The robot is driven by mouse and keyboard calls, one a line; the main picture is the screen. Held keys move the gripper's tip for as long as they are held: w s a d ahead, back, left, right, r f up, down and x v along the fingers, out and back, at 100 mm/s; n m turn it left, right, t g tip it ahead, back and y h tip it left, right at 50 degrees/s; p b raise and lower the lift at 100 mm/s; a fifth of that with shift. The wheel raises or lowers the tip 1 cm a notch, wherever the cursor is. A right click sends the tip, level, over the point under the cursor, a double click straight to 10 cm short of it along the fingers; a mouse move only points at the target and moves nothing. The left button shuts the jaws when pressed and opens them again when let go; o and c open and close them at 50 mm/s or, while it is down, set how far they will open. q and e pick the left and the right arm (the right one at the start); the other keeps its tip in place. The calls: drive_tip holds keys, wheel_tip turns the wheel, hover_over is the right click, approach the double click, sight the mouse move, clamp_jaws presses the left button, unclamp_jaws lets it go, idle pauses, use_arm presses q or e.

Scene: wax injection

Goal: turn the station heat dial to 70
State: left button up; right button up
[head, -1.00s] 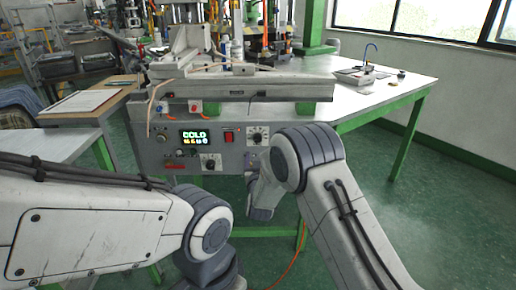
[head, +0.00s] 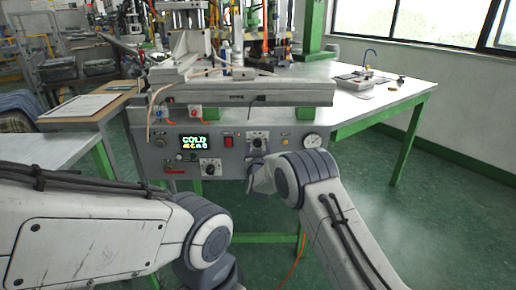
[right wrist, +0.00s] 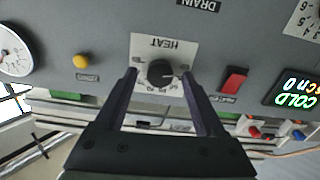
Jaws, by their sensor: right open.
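The heat dial is a black knob (right wrist: 160,72) on a white plate marked HEAT, upside down in the right wrist view. In the head view the heat dial (head: 257,142) is on the grey station panel, right of the red switch. My right gripper (right wrist: 159,74) is open, its dark fingers on either side of the knob in the picture; I cannot tell whether they touch it. In the head view my right wrist is just below the dial and the fingers are hard to make out. The display (head: 194,142) reads COLD with a second line below. My left gripper is out of view.
A red switch (right wrist: 233,80), a yellow button (right wrist: 81,61) and a round gauge (right wrist: 12,52) flank the dial. A second dial (head: 211,167) is lower left. The station's metal ledge (head: 240,91) juts out above the panel. Floor to the right is clear.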

clamp_jaws()
drive_tip(key=m+b, duration=0.2)
drive_tip(key=m, duration=0.1)
drive_tip(key=shift+f+b, duration=0.2)
drive_tip(key=shift+b, duration=0.15)
drive_tip(key=m+b, duration=0.4)
drive_tip(key=m, duration=0.1)
drive_tip(key=m+b, duration=1.2)
drive_tip(key=shift+f, duration=0.1)
drive_tip(key=shift+r+m+b, duration=0.2)
drive_tip(key=shift+m+b, duration=1.65)
drive_tip(key=shift+m, duration=0.15)
